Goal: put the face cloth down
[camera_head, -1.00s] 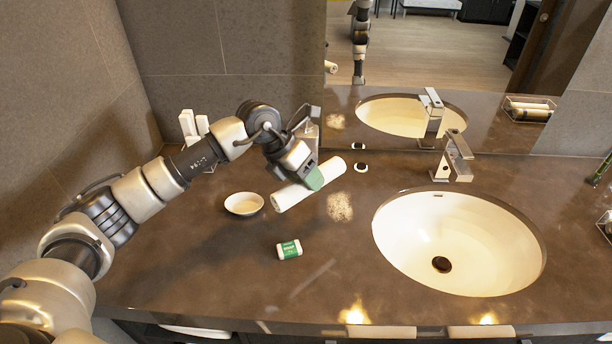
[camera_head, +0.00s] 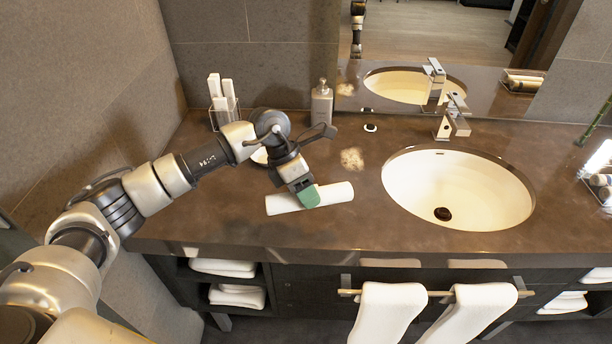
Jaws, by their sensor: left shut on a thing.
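The face cloth is a white rolled cloth (camera_head: 338,193) lying level across the brown counter's left part, in front of the soap dispenser and left of the sink. My left gripper (camera_head: 309,198), with a green fingertip, points down and is shut on the middle of the roll. The fingers hide a small part of it. I cannot tell whether the roll touches the counter (camera_head: 230,205) or hangs just above it. My right gripper is not in view.
A grey soap dispenser (camera_head: 321,104) and a clear holder with white items (camera_head: 224,108) stand at the back. The sink (camera_head: 455,185) is to the right. A white dish (camera_head: 262,155) is mostly behind my arm. White towels (camera_head: 388,312) hang below the counter's front edge.

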